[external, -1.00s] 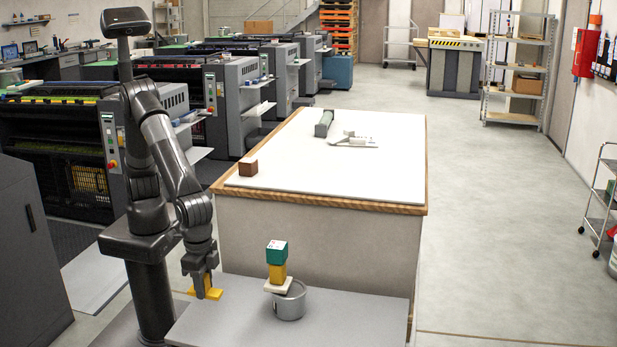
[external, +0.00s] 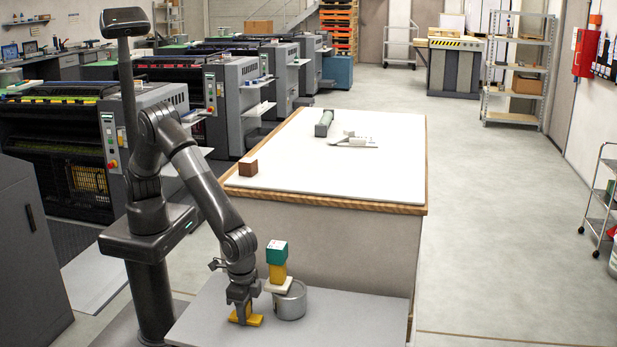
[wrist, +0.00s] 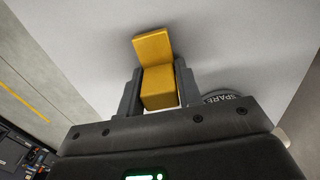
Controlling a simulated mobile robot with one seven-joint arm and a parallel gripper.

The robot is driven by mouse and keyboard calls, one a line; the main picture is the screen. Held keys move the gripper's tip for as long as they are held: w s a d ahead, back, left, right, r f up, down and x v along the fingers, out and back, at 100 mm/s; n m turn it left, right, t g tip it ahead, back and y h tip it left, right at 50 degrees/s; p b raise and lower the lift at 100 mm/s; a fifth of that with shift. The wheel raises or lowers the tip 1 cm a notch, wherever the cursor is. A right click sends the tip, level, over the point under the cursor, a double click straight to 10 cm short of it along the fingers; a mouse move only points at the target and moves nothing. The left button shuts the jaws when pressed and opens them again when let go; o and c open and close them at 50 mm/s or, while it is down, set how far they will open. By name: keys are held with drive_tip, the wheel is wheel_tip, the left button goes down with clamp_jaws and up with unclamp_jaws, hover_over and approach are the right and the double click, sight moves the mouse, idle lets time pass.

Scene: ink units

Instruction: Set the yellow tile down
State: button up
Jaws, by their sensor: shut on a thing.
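My gripper (external: 241,311) is low over the grey bench at the front, left of a grey tin. It is shut on the yellow tile (external: 254,320), a yellow piece with an upright part between the fingers and a flat part sticking out. The wrist view shows the yellow tile (wrist: 159,88) between both fingers, its flat end beyond the fingertips. The tile is close to the bench top (external: 215,318); I cannot tell if it touches. The fingers hide part of it.
Right beside the gripper, the grey tin (external: 291,302) has a cream slab (external: 279,286), a yellow block (external: 277,272) and a green block (external: 277,252) stacked at it. The bench is clear to the right. A white-topped table (external: 340,185) stands behind.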

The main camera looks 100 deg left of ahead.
drive_tip(key=shift+f, duration=0.1)
drive_tip(key=o, duration=1.1)
drive_tip(key=shift+o, duration=0.2)
wheel_tip(320, 180, up, 12)
drive_tip(key=shift+r, duration=0.15)
